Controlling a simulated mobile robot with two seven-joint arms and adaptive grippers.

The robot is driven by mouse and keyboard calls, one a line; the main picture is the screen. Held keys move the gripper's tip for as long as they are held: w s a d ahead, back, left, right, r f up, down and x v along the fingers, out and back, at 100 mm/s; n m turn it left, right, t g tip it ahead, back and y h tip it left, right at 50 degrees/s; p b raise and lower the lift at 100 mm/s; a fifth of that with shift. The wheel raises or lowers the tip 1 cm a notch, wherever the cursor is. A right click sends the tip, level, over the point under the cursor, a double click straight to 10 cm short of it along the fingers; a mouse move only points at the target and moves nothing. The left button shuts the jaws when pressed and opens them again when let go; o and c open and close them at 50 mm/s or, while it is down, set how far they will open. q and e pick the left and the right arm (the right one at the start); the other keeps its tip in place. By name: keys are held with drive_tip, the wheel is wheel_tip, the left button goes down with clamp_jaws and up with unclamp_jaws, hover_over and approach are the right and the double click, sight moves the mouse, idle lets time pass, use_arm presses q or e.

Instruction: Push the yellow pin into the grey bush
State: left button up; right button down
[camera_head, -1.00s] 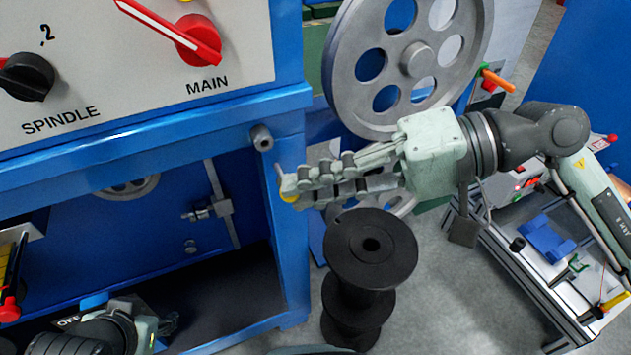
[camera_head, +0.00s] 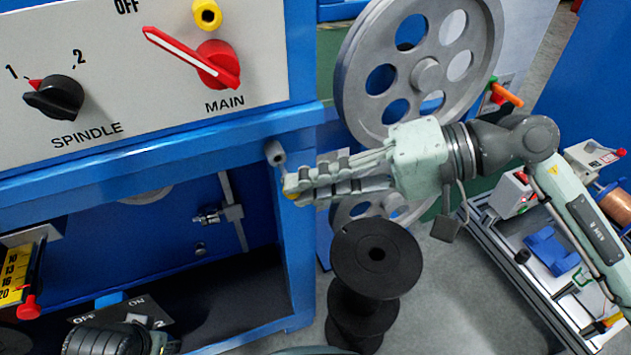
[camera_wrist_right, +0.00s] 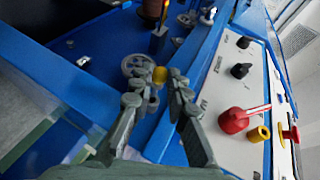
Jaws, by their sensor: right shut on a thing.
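The yellow pin (camera_head: 290,196) shows only as a small bit of yellow at the tips of my right gripper (camera_head: 296,187). In the right wrist view, the yellow pin (camera_wrist_right: 160,75) sits at the fingertips of my right gripper (camera_wrist_right: 157,95), which is shut on it. The grey bush (camera_head: 275,152) sticks out of the blue frame just above and slightly left of the fingertips. The pin looks apart from the bush. My left gripper (camera_head: 150,340) is only partly visible at the bottom left, and its fingers are not clear.
A panel (camera_head: 120,60) with switches and a yellow bush (camera_head: 207,14) is at upper left. A large grey pulley (camera_head: 420,75) stands behind my right gripper. A black spool (camera_head: 376,258) stands below it. A cart (camera_head: 525,270) with tools is at right.

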idle(0.7)
drive_tip(key=shift+w+b, duration=0.15)
drive_tip(key=shift+b, duration=0.5)
drive_tip(key=shift+b, duration=0.3)
drive_tip(key=shift+b, duration=0.35)
drive_tip(key=shift+b, duration=0.3)
idle(0.4)
drive_tip(key=shift+b, duration=0.6)
drive_tip(key=shift+w, duration=0.15)
